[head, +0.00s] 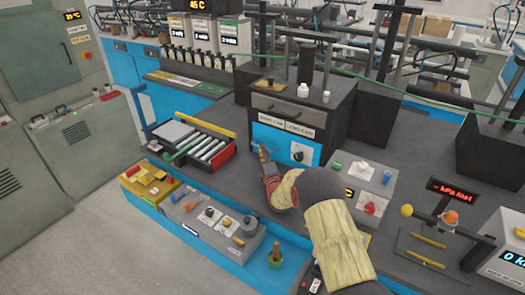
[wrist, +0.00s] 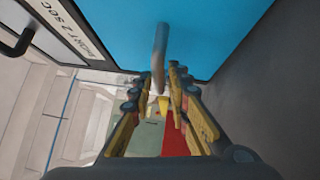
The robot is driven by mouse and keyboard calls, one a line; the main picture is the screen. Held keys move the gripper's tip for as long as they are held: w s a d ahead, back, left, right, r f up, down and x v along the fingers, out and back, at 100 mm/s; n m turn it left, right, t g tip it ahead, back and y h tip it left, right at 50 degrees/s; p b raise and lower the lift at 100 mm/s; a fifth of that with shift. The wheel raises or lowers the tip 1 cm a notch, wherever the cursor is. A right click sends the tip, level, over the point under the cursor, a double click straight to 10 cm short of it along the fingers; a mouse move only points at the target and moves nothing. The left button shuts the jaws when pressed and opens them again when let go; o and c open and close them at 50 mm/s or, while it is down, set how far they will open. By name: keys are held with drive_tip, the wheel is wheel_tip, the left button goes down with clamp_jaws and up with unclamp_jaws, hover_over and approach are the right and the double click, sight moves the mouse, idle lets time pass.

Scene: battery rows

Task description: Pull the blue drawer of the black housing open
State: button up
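The black housing (head: 345,105) stands on the dark bench in the middle of the head view. The blue drawer (head: 268,134) is on its lower left front and looks flush with it. The drawer also fills the top of the wrist view (wrist: 215,30), with a grey bar handle (wrist: 160,45) standing out from it. My gripper (head: 263,160) is in front of the drawer at the handle. In the wrist view my gripper (wrist: 161,85) has its fingers apart, one on each side of the handle's near end. Firm contact cannot be told.
A panel with a black knob (head: 299,153) sits right of the drawer. A roller tray (head: 207,148) lies to the left. A grey control box (head: 213,222) stands in front, and a box with a red knob (head: 368,190) stands to the right. A strip of bench before the housing is clear.

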drive_tip(key=shift+x, duration=0.8)
drive_tip(key=c, duration=0.3)
clamp_jaws()
